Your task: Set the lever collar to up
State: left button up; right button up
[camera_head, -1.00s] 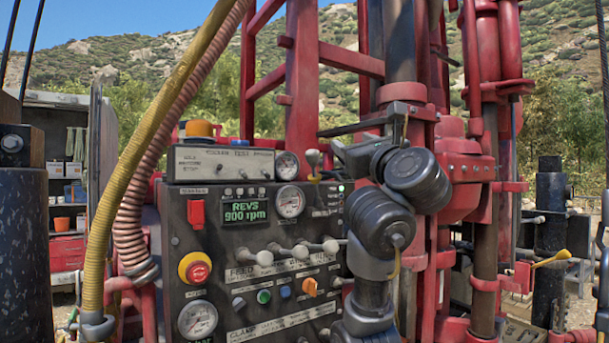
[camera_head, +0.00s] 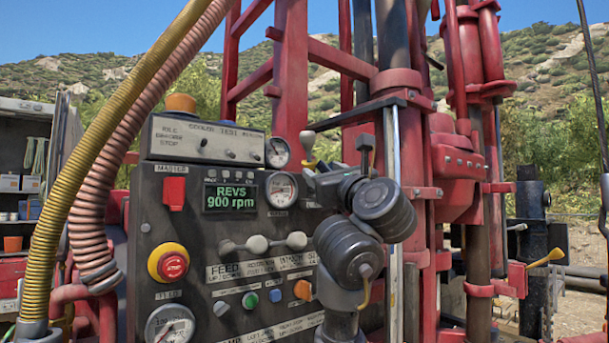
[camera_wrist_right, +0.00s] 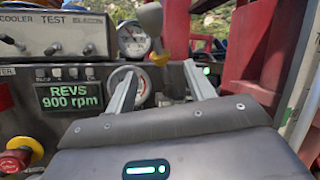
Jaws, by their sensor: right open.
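The lever (camera_head: 307,142) has a pale grey knob and stands on top of the control panel, beside the round gauges. Its yellow collar (camera_head: 310,164) sits low on the stem, below the knob. In the right wrist view the knob (camera_wrist_right: 150,18) and yellow collar (camera_wrist_right: 159,58) show above and between the finger tips. My right gripper (camera_head: 313,178) is open, close to the collar, with its two fingers (camera_wrist_right: 161,69) apart and pointing toward it. I cannot tell whether a finger touches it. The lever's base is partly hidden. My left gripper is not in view.
The control panel (camera_head: 195,232) carries a red emergency button (camera_head: 173,265), gauges, switches and several grey-knobbed levers. The red mast (camera_head: 290,60) stands behind it. A thick yellow hose (camera_head: 75,185) and a pink hose cross at the left.

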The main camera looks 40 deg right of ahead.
aim_at(310, 162)
jog(key=p+x, duration=0.3)
jog(key=x, duration=0.6)
jog(key=shift+w+r+p, duration=0.2)
jog(key=shift+w+p, duration=0.1)
jog(key=shift+p, duration=0.05)
jog(key=shift+w+d+r, duration=0.1)
jog(key=shift+w+d, duration=0.1)
jog(key=shift+w, duration=0.3)
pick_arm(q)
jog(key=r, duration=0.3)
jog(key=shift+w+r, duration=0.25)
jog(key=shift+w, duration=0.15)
pick_arm(e)
grip_shut()
